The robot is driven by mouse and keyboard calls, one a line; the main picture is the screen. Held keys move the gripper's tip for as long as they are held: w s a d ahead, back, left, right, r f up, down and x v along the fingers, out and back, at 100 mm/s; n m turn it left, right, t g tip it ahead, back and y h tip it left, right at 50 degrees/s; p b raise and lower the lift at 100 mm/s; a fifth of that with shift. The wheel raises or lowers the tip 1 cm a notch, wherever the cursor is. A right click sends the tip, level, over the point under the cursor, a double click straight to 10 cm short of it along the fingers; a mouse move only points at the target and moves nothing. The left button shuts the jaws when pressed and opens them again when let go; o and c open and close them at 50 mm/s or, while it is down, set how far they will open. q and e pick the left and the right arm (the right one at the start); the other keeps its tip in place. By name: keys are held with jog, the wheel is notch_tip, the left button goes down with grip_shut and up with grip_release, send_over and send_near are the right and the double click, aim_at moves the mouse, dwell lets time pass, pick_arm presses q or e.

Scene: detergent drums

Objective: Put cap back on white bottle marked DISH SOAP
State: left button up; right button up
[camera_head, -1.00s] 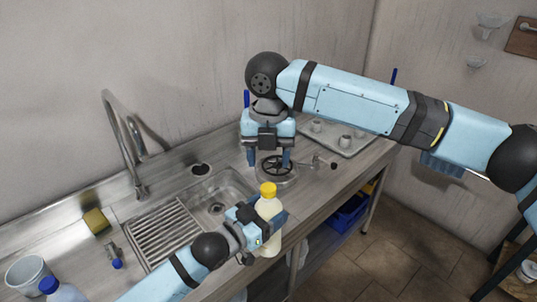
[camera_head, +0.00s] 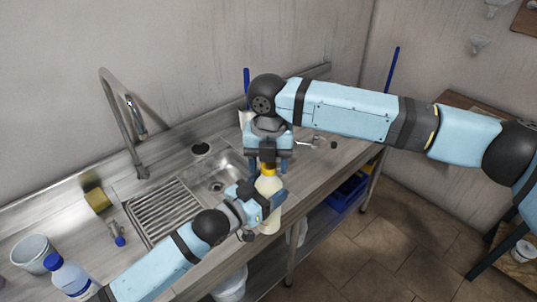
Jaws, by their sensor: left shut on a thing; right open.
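A white bottle (camera_head: 270,214) with a yellow cap (camera_head: 268,170) at its top stands upright in my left gripper (camera_head: 262,197), near the front edge of the counter. My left gripper is shut around the bottle's upper body. My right gripper (camera_head: 268,168) points down from above, open, with its fingers on either side of the yellow cap. I cannot tell whether the fingers touch the cap, or how firmly the cap sits. No DISH SOAP marking is readable; my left gripper covers part of the bottle.
A steel sink (camera_head: 218,180) with a tap (camera_head: 125,125) lies left of the bottle. A yellow sponge (camera_head: 97,199), a grey bucket (camera_head: 34,253) and a blue-capped bottle (camera_head: 68,274) are at the left. A blue crate (camera_head: 346,192) sits on the lower shelf.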

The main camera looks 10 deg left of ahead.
jog(key=c, duration=1)
jog(key=shift+o, duration=0.2)
